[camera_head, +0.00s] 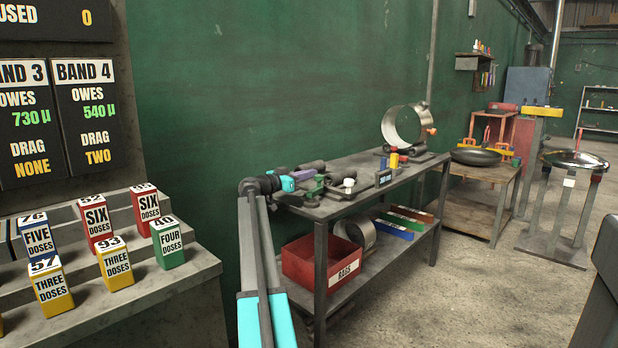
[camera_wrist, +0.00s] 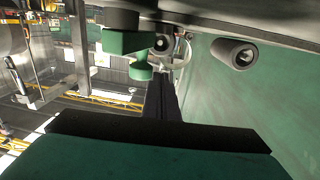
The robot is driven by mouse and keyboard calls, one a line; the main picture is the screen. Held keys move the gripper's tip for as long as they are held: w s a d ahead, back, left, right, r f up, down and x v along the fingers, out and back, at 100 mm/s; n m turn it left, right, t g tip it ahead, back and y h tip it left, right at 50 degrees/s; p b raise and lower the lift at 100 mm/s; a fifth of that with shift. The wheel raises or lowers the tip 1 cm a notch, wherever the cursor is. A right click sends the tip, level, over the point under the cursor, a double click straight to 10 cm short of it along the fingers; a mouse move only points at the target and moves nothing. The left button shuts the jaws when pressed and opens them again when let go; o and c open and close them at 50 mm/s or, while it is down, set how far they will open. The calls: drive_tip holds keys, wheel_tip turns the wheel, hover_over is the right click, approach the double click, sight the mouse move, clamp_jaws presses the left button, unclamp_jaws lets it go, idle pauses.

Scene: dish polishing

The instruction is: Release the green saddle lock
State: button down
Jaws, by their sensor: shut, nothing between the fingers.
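In the wrist view a green block (camera_wrist: 122,42) with a dark cap hangs at the upper middle, with a smaller green piece (camera_wrist: 140,71) just below it. They look like the green saddle lock, though its latch state cannot be told. My gripper (camera_wrist: 165,80) is shut and empty, its dark fingers pointing toward the green parts and lying just right of them. Contact cannot be told. In the head view small green parts (camera_head: 316,186) show on the near end of the workbench, beside my arm's cyan wrist; the fingertips are hard to make out there.
The workbench (camera_head: 378,188) holds dark tools, a white-topped knob (camera_head: 349,184) and a large metal ring (camera_head: 402,126). A red rags bin (camera_head: 318,262) sits on its lower shelf. Stepped dose blocks (camera_head: 168,243) stand at left. The green wall (camera_head: 250,80) is close behind.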

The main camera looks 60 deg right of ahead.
drive_tip(key=s+a+r+p, duration=0.1)
drive_tip(key=s+a+r, duration=0.1)
drive_tip(key=s+a, duration=0.2)
drive_tip(key=s+a+r+p, duration=0.1)
drive_tip(key=s+a, duration=0.3)
drive_tip(key=a, duration=0.6)
drive_tip(key=shift+r+p, duration=0.4)
drive_tip(key=shift+p, duration=0.35)
idle(0.4)
drive_tip(key=shift+s, duration=0.1)
